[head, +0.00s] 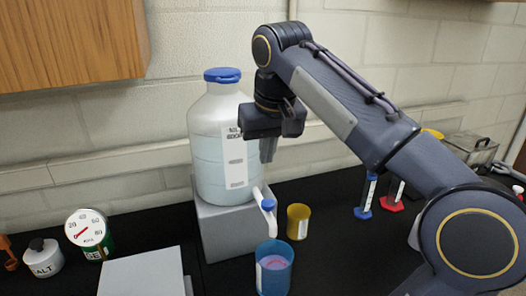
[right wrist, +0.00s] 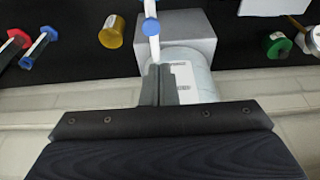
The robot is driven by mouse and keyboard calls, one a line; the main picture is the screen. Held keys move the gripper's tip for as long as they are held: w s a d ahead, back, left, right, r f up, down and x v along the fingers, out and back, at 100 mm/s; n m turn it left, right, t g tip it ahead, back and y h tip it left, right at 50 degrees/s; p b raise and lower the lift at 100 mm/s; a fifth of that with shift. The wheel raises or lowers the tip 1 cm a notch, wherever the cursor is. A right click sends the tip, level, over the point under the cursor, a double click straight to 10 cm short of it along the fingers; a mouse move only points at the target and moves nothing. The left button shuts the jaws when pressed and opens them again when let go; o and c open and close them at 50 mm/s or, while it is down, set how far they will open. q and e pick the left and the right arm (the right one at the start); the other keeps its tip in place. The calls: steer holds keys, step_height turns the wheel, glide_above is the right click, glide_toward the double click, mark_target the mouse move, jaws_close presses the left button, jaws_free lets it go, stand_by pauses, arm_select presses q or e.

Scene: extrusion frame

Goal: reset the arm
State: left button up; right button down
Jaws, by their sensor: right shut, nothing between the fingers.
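My right arm (head: 345,85) reaches in from the right in the head view. Its gripper (head: 268,150) hangs fingers down in front of the large white bottle (head: 205,150). The gripper is shut and empty. In the right wrist view the shut fingers (right wrist: 165,85) overlap the bottle (right wrist: 203,75); I cannot tell whether they touch it. My left gripper is in neither view.
The bottle stands on a grey block (head: 225,235) with a blue-capped spigot (head: 267,208). Below it is a blue cup (head: 273,268) with pinkish contents. A yellow cup (head: 298,221), blue cylinder (head: 367,197) and red-based cylinder (head: 393,196) stand right. A dial gauge (head: 88,230) stands left.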

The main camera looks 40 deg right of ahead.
steer(key=s+a+f+y, duration=0.1)
steer(key=s+a+f, duration=0.3)
steer(key=f, duration=0.4)
steer(key=s+a+f+n+t+y, duration=0.1)
steer(key=s+a+f, duration=0.3)
steer(key=f, duration=0.5)
steer(key=s+a+f+t+y+b, duration=0.1)
steer(key=s+a+f+y, duration=0.1)
steer(key=s+a+f, duration=0.2)
steer(key=s+f, duration=0.3)
steer(key=f, duration=0.1)
steer(key=shift+s+f+n+y, duration=0.25)
steer(key=shift+s+n+y, duration=0.1)
steer(key=shift+n+y, duration=0.05)
